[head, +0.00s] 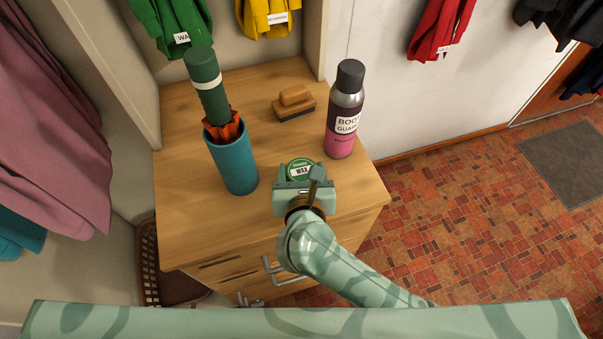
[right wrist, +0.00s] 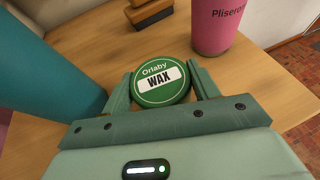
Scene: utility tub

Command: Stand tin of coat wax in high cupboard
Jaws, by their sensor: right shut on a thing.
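The tin of coat wax (head: 300,169) is a small round green tin with a white WAX label. It is at the front part of the wooden cabinet top. My right gripper (head: 302,180) is shut on it from the near side; in the right wrist view the tin (right wrist: 160,84) sits between the two fingers (right wrist: 162,90), label facing up. I cannot tell whether the tin rests on the wood or is just above it. My left gripper is not in view. No high cupboard is seen in these frames.
Coats hang behind. The cabinet top's right front corner is bare.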

